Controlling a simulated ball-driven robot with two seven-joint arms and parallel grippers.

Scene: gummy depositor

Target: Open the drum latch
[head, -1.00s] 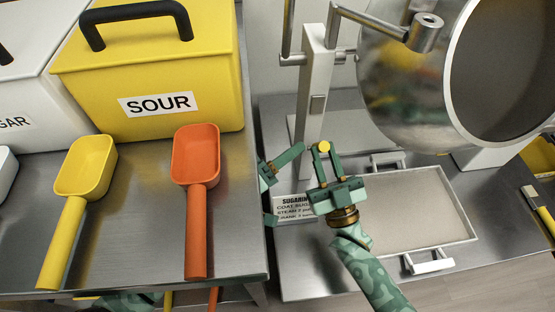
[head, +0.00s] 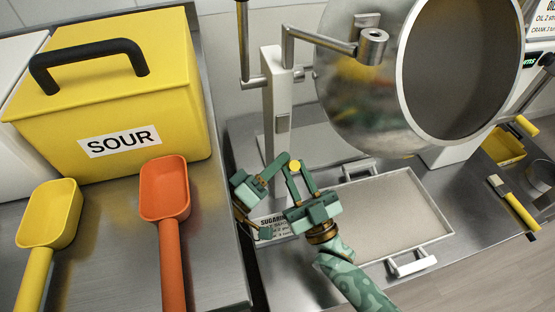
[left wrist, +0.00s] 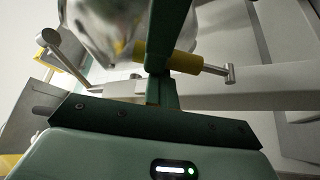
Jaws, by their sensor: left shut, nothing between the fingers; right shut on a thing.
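The steel drum (head: 365,110) hangs tilted on a pale upright post (head: 278,115), its wide mouth facing right. A yellow knob (head: 295,166) sits between the fingertips of my right gripper (head: 295,168), which is shut on it. My left gripper (head: 284,158) is shut and empty, its tips close beside the knob on the left; I cannot tell whether they touch. In the left wrist view a yellow cylinder (left wrist: 188,62) on a metal rod passes behind my left finger, with the drum (left wrist: 105,25) above. I cannot tell which part is the latch.
A tray (head: 398,212) of pale grains lies below the drum. A nearer counter on the left holds the yellow SOUR bin (head: 110,105), a yellow scoop (head: 48,215) and an orange scoop (head: 164,190). A sugaring sign (head: 272,228) is partly hidden by my grippers.

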